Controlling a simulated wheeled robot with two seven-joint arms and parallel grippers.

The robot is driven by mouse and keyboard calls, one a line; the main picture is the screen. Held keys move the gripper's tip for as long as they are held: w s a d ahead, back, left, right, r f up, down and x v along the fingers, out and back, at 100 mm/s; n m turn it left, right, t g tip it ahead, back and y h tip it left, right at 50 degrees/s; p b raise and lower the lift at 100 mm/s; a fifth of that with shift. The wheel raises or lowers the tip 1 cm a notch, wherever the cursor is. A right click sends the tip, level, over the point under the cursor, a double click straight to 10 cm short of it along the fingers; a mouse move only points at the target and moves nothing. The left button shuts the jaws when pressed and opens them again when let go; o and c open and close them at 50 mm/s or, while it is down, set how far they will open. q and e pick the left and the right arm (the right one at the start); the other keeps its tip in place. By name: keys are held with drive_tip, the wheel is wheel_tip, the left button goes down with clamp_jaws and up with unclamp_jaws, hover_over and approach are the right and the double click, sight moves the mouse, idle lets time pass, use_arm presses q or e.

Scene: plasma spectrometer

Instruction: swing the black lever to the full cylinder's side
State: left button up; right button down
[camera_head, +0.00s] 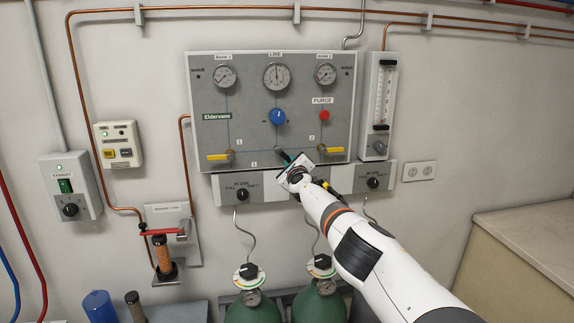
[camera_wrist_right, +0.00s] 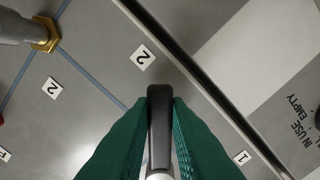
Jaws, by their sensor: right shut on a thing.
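The black lever (camera_head: 283,154) sits low in the middle of the grey gas panel (camera_head: 240,110); the gripper partly hides it in the head view. My right gripper (camera_head: 292,169) reaches it from the lower right. In the right wrist view, the green fingers (camera_wrist_right: 160,135) are shut on the black lever (camera_wrist_right: 160,108), one on each side. Two green cylinders (camera_head: 252,312) (camera_head: 328,306) stand below. The bank gauges (camera_head: 224,76) (camera_head: 325,74) are too small to read. My left gripper is out of view.
Yellow-handled valves (camera_head: 220,156) (camera_head: 331,150) flank the lever. A blue knob (camera_head: 277,117) and a red button (camera_head: 324,115) sit above it. A flowmeter (camera_head: 381,95) is at the right. Two slider plates (camera_head: 241,190) (camera_head: 373,178) are below the panel. A bench (camera_head: 520,235) stands far right.

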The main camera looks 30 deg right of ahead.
idle(0.5)
drive_tip(key=c, duration=1.4)
unclamp_jaws()
drive_tip(key=shift+d, duration=0.1)
